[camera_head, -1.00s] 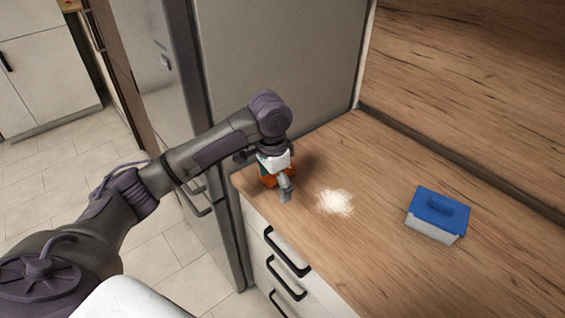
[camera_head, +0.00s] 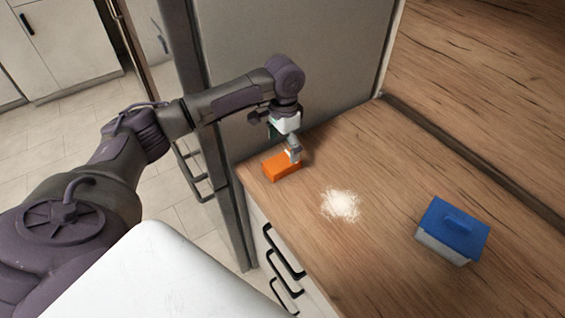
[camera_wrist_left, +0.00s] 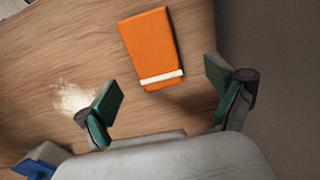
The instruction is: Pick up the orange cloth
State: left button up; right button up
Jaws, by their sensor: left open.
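My left gripper (camera_head: 291,150) is above and just behind the cloth, pointing down. In the wrist view its two green-padded fingers (camera_wrist_left: 166,98) are spread wide with nothing between them, and the cloth lies ahead of the gap. I cannot tell the exact height above the cloth. My right gripper is not in view.
A pile of white powder (camera_head: 341,205) lies on the counter (camera_head: 370,150) right of the cloth. A tall grey panel (camera_head: 340,60) rises behind the counter's left end. The counter between powder and box is clear.

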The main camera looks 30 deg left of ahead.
aim_at(282, 161)
pick_arm(q)
jog(key=shift+s+f+p, duration=0.35)
jog(key=shift+f+p, duration=0.1)
jog(key=shift+f, duration=0.2)
jog(key=f, duration=0.3)
jog(key=shift+s+f+p, duration=0.2)
jog(key=shift+f+p, duration=0.05)
jog(key=shift+p, duration=0.15)
jog(key=shift+f, duration=0.25)
jog(key=c, duration=1.2)
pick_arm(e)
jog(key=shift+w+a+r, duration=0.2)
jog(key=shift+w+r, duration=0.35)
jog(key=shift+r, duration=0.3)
